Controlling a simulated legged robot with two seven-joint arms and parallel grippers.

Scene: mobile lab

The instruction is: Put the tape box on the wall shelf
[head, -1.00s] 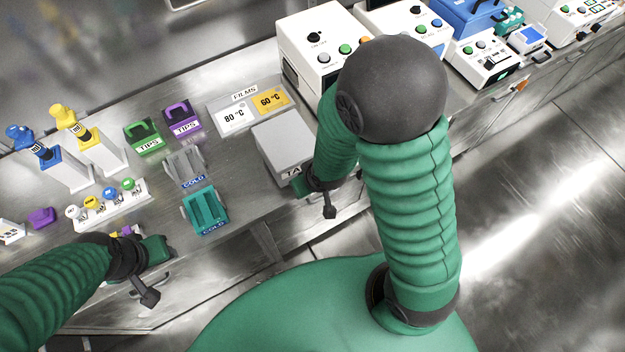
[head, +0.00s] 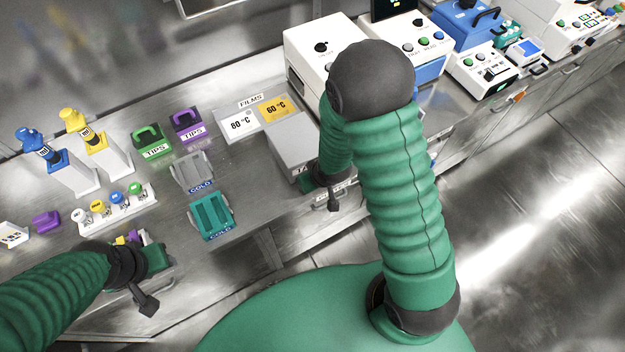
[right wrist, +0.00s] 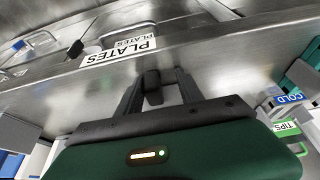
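The tape box (head: 296,138) is a grey box on the metal bench, left of a white instrument. Only the start of its front label, "TA", shows; my right arm hides the rest. My right gripper (head: 327,182) is at the front right of the box, near the bench edge; contact is not clear. In the right wrist view its two dark fingers (right wrist: 157,85) stand apart, with no box visible between them. My left gripper (head: 155,258) is low at the left, over the bench's front edge; its fingers cannot be made out. I cannot clearly identify the wall shelf.
Left of the box are a films tray (head: 226,108), a grey cold rack (head: 191,172), a teal cold rack (head: 212,215) and tip boxes (head: 152,143). A white instrument (head: 300,50) stands behind the box. The right wrist view shows a "PLATES" label (right wrist: 118,50) on metal.

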